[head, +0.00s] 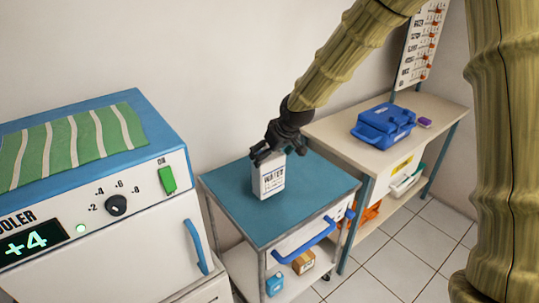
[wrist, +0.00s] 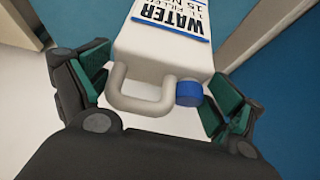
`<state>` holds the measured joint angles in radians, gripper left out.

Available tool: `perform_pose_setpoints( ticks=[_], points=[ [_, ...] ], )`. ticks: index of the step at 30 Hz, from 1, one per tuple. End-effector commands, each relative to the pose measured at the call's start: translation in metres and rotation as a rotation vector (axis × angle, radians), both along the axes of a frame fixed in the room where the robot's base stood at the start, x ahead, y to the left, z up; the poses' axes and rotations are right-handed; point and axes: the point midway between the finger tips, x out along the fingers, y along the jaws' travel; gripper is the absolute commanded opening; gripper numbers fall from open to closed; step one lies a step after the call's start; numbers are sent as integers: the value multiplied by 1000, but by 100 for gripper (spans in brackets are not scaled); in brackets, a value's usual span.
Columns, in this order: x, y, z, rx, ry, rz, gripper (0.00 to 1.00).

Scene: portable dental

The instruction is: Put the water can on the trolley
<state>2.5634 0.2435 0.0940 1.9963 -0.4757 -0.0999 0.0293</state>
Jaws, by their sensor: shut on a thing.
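The water can (head: 271,180) is a white box-shaped can with a dark "WATER" label. It is upright over the blue top of the trolley (head: 322,190), near its middle. I cannot tell for sure whether its base touches the top. My gripper (head: 270,156) is at the can's upper end and shut on it. In the wrist view the can (wrist: 170,55) is between the two fingers (wrist: 155,98), with its grey handle and blue cap (wrist: 189,92) towards me. The finger contact is partly hidden.
A cooler (head: 130,220) with a green striped cloth stands at the left. A bench (head: 430,112) with a blue case (head: 383,124) stands behind the trolley at the right. The trolley has a blue handle (head: 305,248) in front. Its top is clear around the can.

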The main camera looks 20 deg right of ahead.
Motion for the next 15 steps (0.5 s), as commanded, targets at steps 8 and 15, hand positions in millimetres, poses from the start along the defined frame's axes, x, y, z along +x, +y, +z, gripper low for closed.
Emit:
perform_pose_setpoints(
  ticks=[8, 15],
  points=[
    [4, -2, -16, -1, -1, 0, 22],
    [5, -3, -33, 0, -4, 0, 22]
  ],
)
